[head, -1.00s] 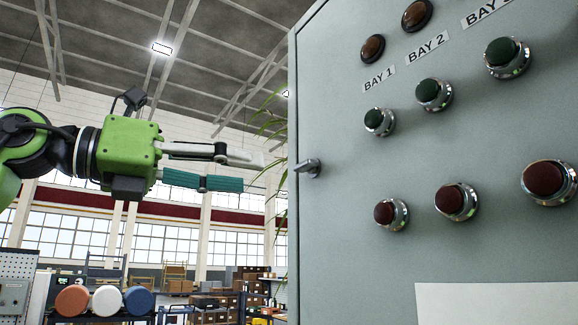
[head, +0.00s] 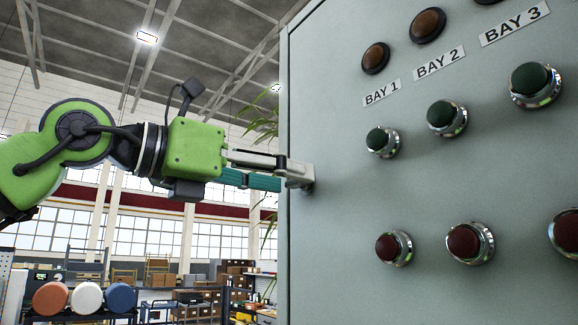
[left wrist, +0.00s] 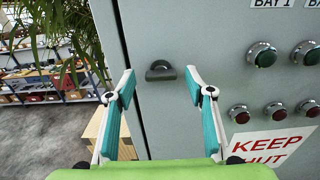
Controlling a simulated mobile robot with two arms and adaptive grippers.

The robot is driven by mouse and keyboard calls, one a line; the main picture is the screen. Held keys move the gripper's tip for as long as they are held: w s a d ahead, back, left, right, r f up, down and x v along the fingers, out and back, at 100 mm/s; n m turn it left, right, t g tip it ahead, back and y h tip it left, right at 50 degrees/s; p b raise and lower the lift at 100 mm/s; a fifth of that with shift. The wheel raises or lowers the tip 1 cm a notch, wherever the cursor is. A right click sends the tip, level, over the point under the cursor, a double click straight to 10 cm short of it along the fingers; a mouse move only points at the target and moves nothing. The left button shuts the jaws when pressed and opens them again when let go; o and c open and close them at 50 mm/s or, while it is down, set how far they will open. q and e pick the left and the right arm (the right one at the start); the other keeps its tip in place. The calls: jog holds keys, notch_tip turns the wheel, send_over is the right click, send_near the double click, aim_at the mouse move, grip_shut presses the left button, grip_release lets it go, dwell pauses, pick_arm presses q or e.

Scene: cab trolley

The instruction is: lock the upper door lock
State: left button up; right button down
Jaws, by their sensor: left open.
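The grey cabinet door (head: 345,215) fills the right of the head view. In the left wrist view the lock (left wrist: 160,71) is a small dark handle on a round base, near the door's left edge. My left gripper (left wrist: 160,83) is open, with one finger on each side of the lock in that picture. I cannot tell whether a finger touches it. My right gripper is not in view.
The door carries green buttons (head: 441,116), red buttons (head: 463,242) and brown lamps (head: 427,24). A white sign (left wrist: 270,147) sits below them. A plant (left wrist: 60,25) hangs left of the cabinet. Shelves with boxes (head: 200,297) stand far behind.

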pick_arm(q)
jog(key=shift+x, duration=0.85)
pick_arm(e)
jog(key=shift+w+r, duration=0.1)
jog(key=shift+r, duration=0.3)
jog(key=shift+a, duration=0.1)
pick_arm(q)
jog(key=shift+c, duration=0.9)
jog(key=c, duration=1)
jog(key=shift+o, duration=0.2)
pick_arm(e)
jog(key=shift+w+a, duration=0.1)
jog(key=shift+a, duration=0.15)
